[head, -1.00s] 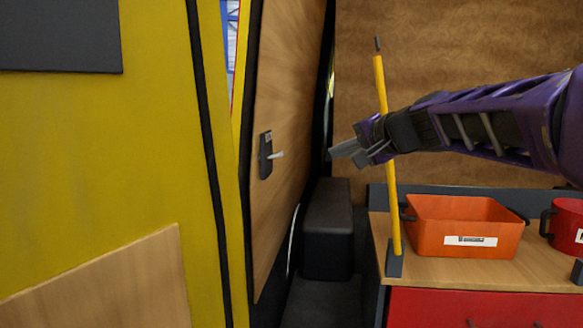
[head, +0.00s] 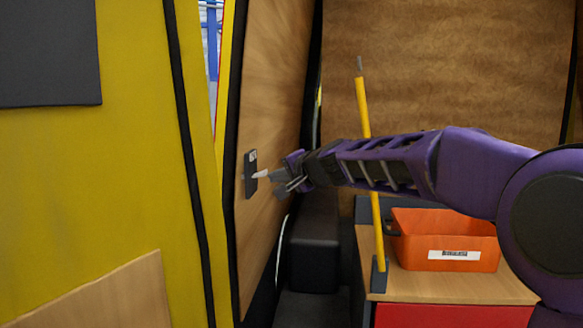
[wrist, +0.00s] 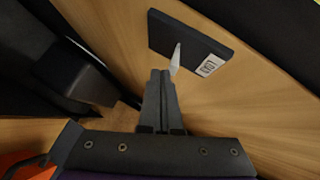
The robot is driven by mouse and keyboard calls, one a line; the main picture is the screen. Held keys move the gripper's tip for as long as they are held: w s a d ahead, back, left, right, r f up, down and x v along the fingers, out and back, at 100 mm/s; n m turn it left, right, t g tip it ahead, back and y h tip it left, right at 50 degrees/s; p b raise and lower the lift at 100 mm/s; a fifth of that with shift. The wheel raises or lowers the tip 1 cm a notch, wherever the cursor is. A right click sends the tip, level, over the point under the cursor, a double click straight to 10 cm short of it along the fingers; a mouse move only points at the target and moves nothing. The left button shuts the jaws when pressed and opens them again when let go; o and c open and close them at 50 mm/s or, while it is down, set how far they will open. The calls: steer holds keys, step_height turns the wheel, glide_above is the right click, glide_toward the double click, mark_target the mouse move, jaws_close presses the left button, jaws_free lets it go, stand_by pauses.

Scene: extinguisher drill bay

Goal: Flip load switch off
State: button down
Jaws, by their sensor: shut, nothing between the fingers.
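The load switch is a dark rectangular plate (head: 250,174) with a pale lever (head: 261,174), mounted on the wooden wall panel in the head view. In the wrist view the plate (wrist: 190,38) carries a white barcode label, and the lever (wrist: 175,58) sticks out from it. My gripper (head: 279,182) is at the lever, with its fingers shut and empty. In the wrist view the closed fingertips (wrist: 160,75) are right beside the lever's free end. I cannot tell whether they touch it.
A yellow pole (head: 364,110) stands in a dark base on the wooden cabinet top (head: 400,288), behind my arm. An orange bin (head: 440,225) sits beside it. A dark padded block (head: 314,250) lies below my gripper. A yellow wall (head: 130,170) fills the left.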

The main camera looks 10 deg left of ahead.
steer(key=shift+s+a+f, duration=0.1)
steer(key=shift+a+f, duration=0.15)
steer(key=shift+a, duration=0.3)
steer(key=shift+a+f, duration=0.25)
steer(key=shift+a, duration=0.25)
